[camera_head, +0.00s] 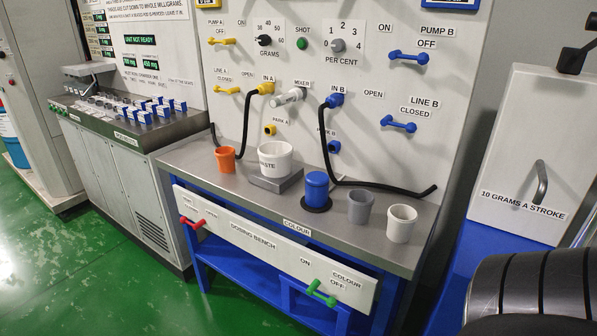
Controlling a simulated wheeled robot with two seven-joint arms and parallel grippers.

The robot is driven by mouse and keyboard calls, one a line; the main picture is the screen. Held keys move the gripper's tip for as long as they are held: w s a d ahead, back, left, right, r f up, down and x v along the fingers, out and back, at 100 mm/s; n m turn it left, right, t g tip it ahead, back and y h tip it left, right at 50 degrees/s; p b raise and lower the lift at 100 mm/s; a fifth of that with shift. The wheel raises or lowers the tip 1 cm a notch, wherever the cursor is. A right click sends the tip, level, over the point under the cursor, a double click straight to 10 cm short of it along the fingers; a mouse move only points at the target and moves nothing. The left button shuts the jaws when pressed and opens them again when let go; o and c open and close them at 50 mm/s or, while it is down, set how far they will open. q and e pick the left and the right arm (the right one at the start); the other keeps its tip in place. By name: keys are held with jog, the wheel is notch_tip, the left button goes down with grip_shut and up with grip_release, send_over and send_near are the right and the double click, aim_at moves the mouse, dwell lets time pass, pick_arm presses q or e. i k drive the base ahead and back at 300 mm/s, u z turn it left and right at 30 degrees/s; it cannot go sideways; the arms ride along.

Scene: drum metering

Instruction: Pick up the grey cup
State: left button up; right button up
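The grey cup (359,207) stands upright on the metal bench top (263,207), near the right end. It is between the blue container (316,188) on its left and a white cup (401,223) on its right, apart from both. Its rim faces up and nothing covers it. Neither of my grippers is in view.
An orange cup (225,159) and a white WASTE tub (275,160) stand farther left on the bench. A black hose (375,185) runs behind the grey cup. A white front panel (262,246) has red and green handles. A large dark ribbed shape fills the bottom right.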

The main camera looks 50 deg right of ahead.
aim_at(360, 207)
jog(key=i, duration=1.6)
jog(key=z, duration=2.55)
